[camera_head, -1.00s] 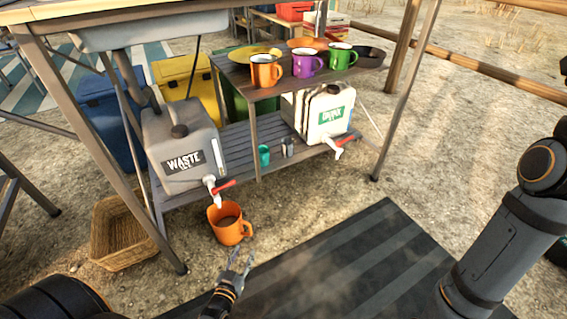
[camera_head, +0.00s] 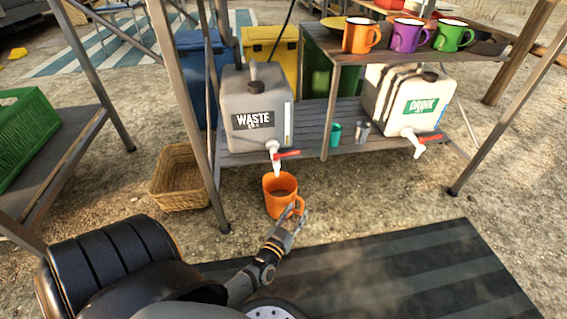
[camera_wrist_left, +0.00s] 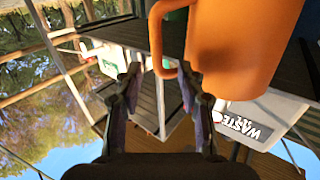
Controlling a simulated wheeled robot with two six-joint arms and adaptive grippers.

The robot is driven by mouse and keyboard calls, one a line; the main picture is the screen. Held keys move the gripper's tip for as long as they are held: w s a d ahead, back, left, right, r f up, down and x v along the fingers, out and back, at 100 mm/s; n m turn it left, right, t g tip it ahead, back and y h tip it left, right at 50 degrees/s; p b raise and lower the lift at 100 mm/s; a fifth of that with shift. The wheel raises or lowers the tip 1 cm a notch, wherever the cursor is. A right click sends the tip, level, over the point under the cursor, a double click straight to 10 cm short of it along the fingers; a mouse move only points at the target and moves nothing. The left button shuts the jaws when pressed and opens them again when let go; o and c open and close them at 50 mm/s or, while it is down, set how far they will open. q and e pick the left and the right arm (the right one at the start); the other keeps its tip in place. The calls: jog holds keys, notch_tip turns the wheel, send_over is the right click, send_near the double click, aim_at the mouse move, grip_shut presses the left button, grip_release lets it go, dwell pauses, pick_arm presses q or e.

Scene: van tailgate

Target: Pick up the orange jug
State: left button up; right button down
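The orange jug (camera_head: 281,195) stands upright on the ground below the tap of the grey waste container, its handle towards the right. Up close it fills the top of the left wrist view (camera_wrist_left: 240,45), which is upside down. My left gripper (camera_head: 296,214) is at the handle side of the jug. In the wrist view its two fingers (camera_wrist_left: 160,78) are apart, with the handle just ahead of the gap; one fingertip overlaps the handle's edge, and I cannot tell if they touch. Nothing is gripped. My right gripper is not in view.
The waste container (camera_head: 255,112) with a red-levered tap (camera_head: 276,157) sits on the low slatted shelf, right above the jug. A wicker basket (camera_head: 180,190) and a table leg stand to the left. A dark striped mat (camera_head: 400,270) lies in front. A white drink container (camera_head: 398,97) stands right.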

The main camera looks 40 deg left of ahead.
aim_at(301, 207)
pick_arm(q)
jog(key=w+b, duration=0.1)
jog(key=w, duration=0.2)
jog(key=w+b, duration=0.1)
jog(key=shift+w+a+f+b, duration=0.15)
jog(key=shift+a+f+b, duration=0.1)
jog(key=shift+a+b, duration=0.05)
jog(key=shift+w+r, duration=0.1)
jog(key=shift+w, duration=0.1)
grip_shut()
jog(key=shift+r, duration=0.15)
